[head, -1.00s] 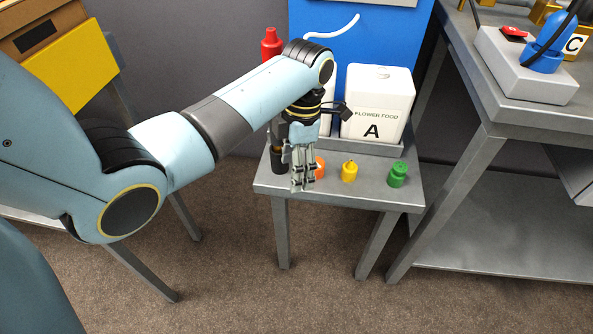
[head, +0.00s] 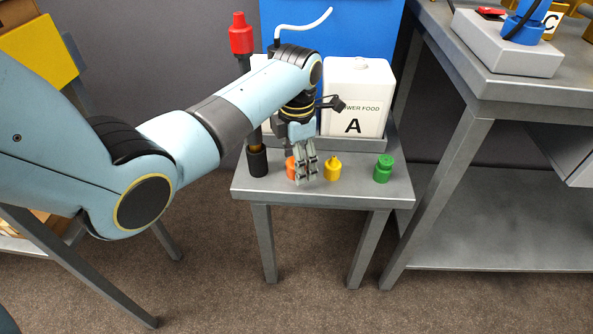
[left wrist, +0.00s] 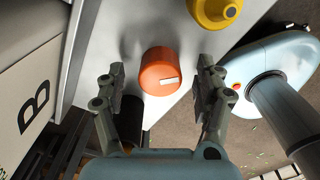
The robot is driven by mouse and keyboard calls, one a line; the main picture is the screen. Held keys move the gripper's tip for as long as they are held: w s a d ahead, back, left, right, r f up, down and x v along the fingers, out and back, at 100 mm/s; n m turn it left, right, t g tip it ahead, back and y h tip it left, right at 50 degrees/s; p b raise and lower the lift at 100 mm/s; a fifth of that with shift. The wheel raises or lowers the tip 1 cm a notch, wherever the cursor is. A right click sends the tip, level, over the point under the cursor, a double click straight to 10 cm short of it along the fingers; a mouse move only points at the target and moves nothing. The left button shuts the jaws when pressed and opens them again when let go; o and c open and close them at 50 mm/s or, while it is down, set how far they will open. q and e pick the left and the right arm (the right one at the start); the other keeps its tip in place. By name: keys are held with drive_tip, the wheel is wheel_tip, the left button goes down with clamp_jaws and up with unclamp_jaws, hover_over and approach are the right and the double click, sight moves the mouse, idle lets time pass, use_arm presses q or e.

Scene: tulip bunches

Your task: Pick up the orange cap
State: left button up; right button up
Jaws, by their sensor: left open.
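The orange cap (head: 290,168) stands on a small grey metal table (head: 350,190), partly hidden behind my left gripper (head: 307,172) in the head view. In the left wrist view the orange cap (left wrist: 160,71) shows from above, with a pale mark on its top. It lies ahead of and between the two open fingers of my left gripper (left wrist: 162,85), with a gap on each side. No contact is visible. My right gripper is in neither view.
A yellow cap (head: 332,168) and a green cap (head: 383,168) stand to the right on the table. A black-based post with a red top (head: 241,35) stands left. A white container marked A (head: 358,95) stands behind. The table's front edge is clear.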

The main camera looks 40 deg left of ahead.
use_arm(q)
drive_tip(key=shift+f, duration=0.4)
drive_tip(key=shift+r, duration=0.1)
drive_tip(key=c, duration=0.9)
drive_tip(key=shift+r, duration=0.1)
